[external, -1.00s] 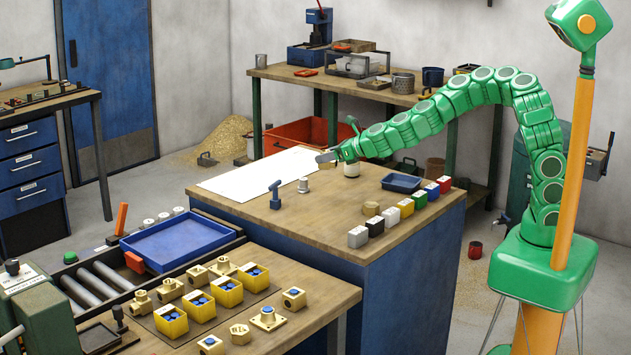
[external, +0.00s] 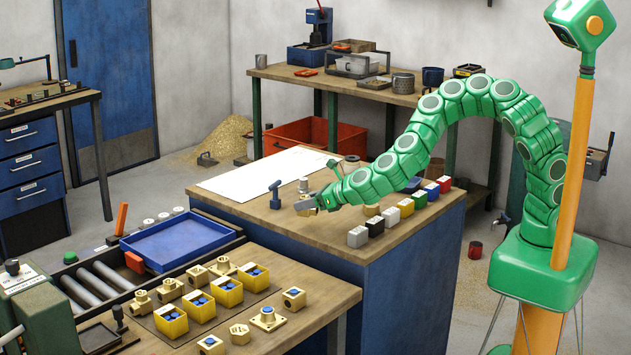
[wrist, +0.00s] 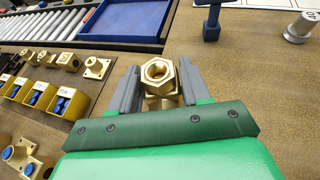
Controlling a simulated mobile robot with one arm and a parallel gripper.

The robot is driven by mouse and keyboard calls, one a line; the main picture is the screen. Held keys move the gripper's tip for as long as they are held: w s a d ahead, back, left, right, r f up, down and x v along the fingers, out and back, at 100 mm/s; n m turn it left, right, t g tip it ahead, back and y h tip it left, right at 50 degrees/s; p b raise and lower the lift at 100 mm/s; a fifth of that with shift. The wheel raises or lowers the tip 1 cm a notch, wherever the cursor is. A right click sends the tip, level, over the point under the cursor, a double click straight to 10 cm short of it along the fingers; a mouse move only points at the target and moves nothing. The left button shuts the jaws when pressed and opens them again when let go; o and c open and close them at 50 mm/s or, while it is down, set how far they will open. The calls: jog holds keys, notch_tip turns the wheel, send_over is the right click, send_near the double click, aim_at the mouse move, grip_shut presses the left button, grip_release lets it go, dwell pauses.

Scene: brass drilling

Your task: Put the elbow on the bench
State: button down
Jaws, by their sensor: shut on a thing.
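My gripper (external: 306,206) is shut on the elbow (wrist: 158,74), a brass fitting with a hex-shaped open end. In the wrist view the elbow sits between the two grey jaws (wrist: 156,86); its lower part is hidden behind my green wrist. In the external view the gripper is low over the wooden top of the blue-sided bench (external: 235,208), near its front. I cannot tell whether the elbow touches the top.
A blue clamp-like tool (external: 275,195) stands left of my gripper, and a white sheet (external: 255,172) lies behind. Coloured blocks (external: 375,227) line the bench's right front. Yellow bins (external: 228,291) and brass fittings stand on the front table. The bench's front left is clear.

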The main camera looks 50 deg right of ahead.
jog(key=s+a+f, duration=0.4)
jog(key=s+a, duration=1.2)
jog(key=s, duration=0.1)
jog(key=shift+n+y, duration=0.4)
jog(key=shift+y, duration=0.1)
jog(key=shift+a+f, duration=0.15)
jog(key=shift+f, duration=1.9)
jog(key=shift+a+f, duration=0.1)
jog(key=shift+f, duration=1.9)
jog(key=shift+f, duration=0.1)
jog(key=c, duration=0.5)
grip_release()
jog(key=v, duration=1.2)
jog(key=shift+w+r, duration=0.1)
jog(key=shift+r, duration=0.15)
